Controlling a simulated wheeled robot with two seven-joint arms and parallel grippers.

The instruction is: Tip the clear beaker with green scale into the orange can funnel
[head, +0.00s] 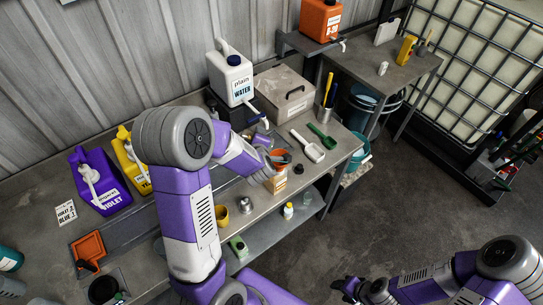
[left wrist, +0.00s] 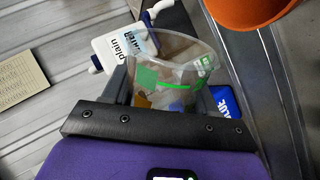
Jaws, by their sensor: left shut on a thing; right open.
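The clear beaker (left wrist: 178,72) with green scale marks fills the middle of the left wrist view. My left gripper (left wrist: 158,98) is shut on it, one finger on each side. Its exact tilt is hard to tell. The orange funnel (left wrist: 248,10) shows at the upper right of that view, apart from the beaker. In the head view the orange funnel (head: 282,154) sits above a pale can (head: 277,182) on the bench, and my left gripper (head: 262,146) is close beside it. The beaker is mostly hidden there. My right gripper (head: 364,291) is open and empty, low over the floor.
The plain water jug (head: 231,75) stands behind the left gripper. A white scoop (head: 309,147) and green scoop (head: 322,134) lie right of the funnel. A yellow cup (head: 222,216) stands in front. Violet (head: 98,180) and yellow jugs (head: 131,162) are at left.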

